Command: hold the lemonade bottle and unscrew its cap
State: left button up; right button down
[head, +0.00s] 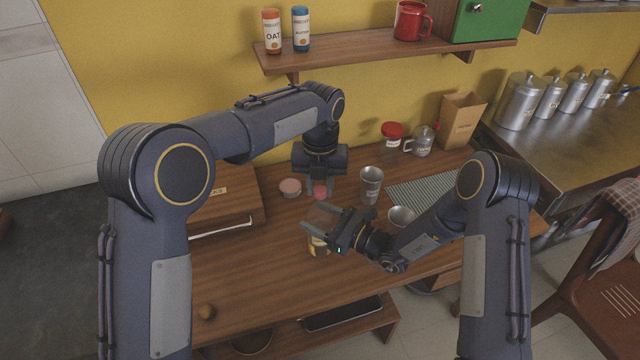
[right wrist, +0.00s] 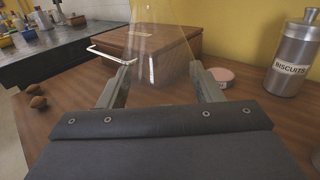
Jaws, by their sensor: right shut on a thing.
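The lemonade bottle (head: 318,246) stands on the wooden table, with a yellow label low on it and a pinkish-red cap (head: 320,191) on top in the head view. My right gripper (head: 312,218) reaches in from the right and is shut on the bottle's body. In the right wrist view the clear bottle (right wrist: 160,65) is between the two fingers (right wrist: 165,85), narrowing upward. My left gripper (head: 320,184) points down over the cap, its fingers apart on either side. I cannot tell whether they touch it. The right gripper hides part of the bottle.
A wooden box (head: 228,200) with a light handle is at the left. A pink-topped tin (head: 290,188) stands close to my left gripper. A steel cup (head: 371,186) and bowl (head: 401,217) are at the right. A biscuits canister (right wrist: 296,55) shows in the right wrist view. The front left table is mostly clear.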

pick_arm(q)
grip_shut()
jog(key=n, duration=0.4)
jog(key=shift+n, duration=0.3)
jog(key=n, duration=0.2)
jog(key=shift+n, duration=0.4)
jog(key=n, duration=0.7)
jog(key=shift+r+n, duration=0.1)
jog(key=shift+n, duration=0.3)
jog(key=n, duration=0.7)
jog(key=shift+n, duration=0.4)
jog(key=n, duration=1.8)
jog(key=shift+n, duration=0.4)
jog(key=n, duration=1.2)
jog(key=shift+r, duration=0.1)
